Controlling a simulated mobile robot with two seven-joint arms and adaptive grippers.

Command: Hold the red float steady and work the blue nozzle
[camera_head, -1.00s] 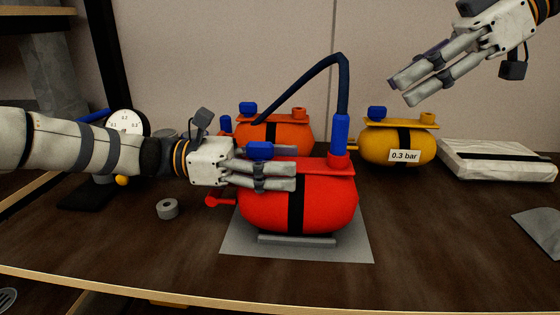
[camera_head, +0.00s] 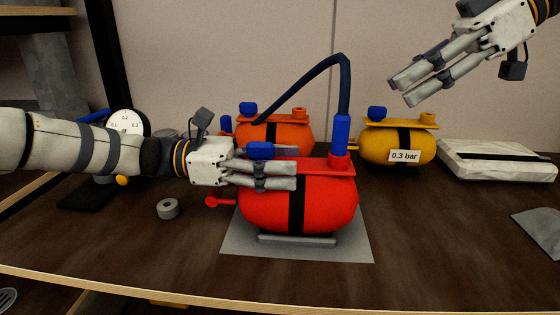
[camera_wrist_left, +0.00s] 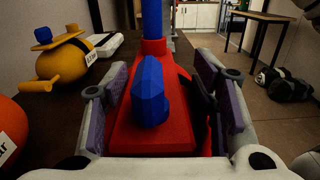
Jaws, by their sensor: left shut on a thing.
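The red float (camera_head: 330,205) lies on a grey mat in the middle of the table. A blue nozzle (camera_head: 341,132) stands upright in the red collar at the right end of its top plate, with a dark blue hose (camera_head: 310,75) arching off it. A blue knob (camera_wrist_left: 150,92) sits nearer on the plate, between the fingers of my left gripper (camera_wrist_left: 155,110). This gripper (camera_head: 296,168) is shut on the float's top part from the left; the exact contact is partly hidden. My right gripper (camera_head: 402,92) is raised at the upper right, empty, its fingers apart.
An orange float (camera_head: 280,133) stands behind, and a yellow float (camera_head: 398,147) labelled 0.3 bar stands back right. A white wrapped block (camera_head: 495,161) lies at right. A round gauge (camera_head: 126,124) and a grey ring (camera_head: 168,208) are at left.

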